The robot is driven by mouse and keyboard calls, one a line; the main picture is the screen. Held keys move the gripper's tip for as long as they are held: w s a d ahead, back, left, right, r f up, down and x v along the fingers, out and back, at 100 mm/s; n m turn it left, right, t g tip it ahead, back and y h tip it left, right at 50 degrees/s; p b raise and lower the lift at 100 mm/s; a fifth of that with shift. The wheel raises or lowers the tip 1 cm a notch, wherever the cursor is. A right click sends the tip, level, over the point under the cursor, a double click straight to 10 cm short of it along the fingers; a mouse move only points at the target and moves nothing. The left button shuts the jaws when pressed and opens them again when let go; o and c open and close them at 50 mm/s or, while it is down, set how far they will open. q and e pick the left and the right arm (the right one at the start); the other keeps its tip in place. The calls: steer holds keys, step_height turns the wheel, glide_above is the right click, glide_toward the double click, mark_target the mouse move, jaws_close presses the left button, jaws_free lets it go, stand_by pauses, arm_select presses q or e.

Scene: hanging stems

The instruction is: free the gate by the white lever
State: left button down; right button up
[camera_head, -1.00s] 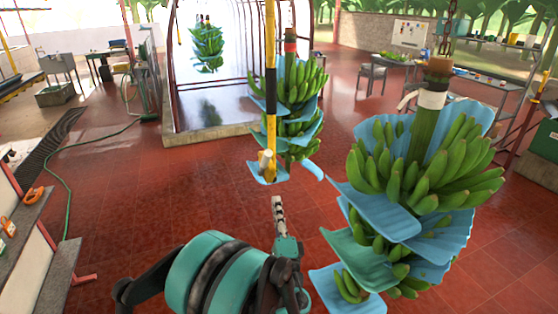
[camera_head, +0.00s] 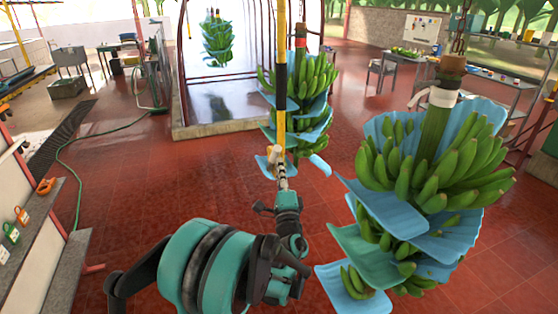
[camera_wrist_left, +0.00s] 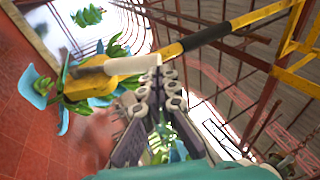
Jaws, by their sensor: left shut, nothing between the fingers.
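The gate (camera_head: 281,95) is a yellow and black striped bar hanging upright; in the left wrist view it (camera_wrist_left: 190,42) slants across the picture. The white lever (camera_head: 272,154) is a small pale piece at the bar's lower end. In the left wrist view the lever (camera_wrist_left: 110,66) is a pale rod lying across the yellow end, its tip close to my fingertips. My left gripper (camera_head: 282,172) is shut and empty, just below the lever; its fingers (camera_wrist_left: 160,78) overlap the bar's end in the picture. I cannot tell whether they touch the lever. My right gripper is out of view.
A banana stem with blue sheets (camera_head: 303,90) hangs right behind the bar. A large stem (camera_head: 435,120) hangs close on the right. Another stem (camera_head: 217,42) hangs farther back, by the framed enclosure. Red floor (camera_head: 150,185) is open to the left.

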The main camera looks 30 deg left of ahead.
mark_target(277, 150)
arm_select(q)
steer(key=shift+x, duration=1.25)
steer(key=shift+w+a+r+p, duration=0.25)
steer(key=shift+r+p, duration=0.35)
steer(key=shift+p, duration=0.2)
steer(key=w+a+r+g+h+p, duration=0.1)
steer(key=w+a+r+g+p, duration=0.1)
steer(key=p, duration=0.2)
steer(key=w+a+r+n+g+h+p, duration=0.1)
steer(key=w+a+r+g+h+p, duration=0.1)
steer(key=p, duration=0.3)
steer(key=shift+w+a+r+g+h, duration=0.1)
steer(key=shift+a+r+g+h, duration=0.05)
steer(key=shift+a+r, duration=0.15)
steer(key=shift+w+a+r+g+h, duration=0.15)
steer(key=shift+a, duration=0.3)
steer(key=w+a+f+n+g+h+p, duration=0.1)
steer(key=w+a+g+h+p, duration=0.4)
steer(key=w+a+p, duration=0.3)
steer(key=shift+a+g+h, duration=0.4)
steer(key=shift+a+g, duration=0.2)
steer(key=shift+a, duration=0.25)
steer(key=shift+w+f, duration=0.15)
steer(key=shift+f, duration=0.05)
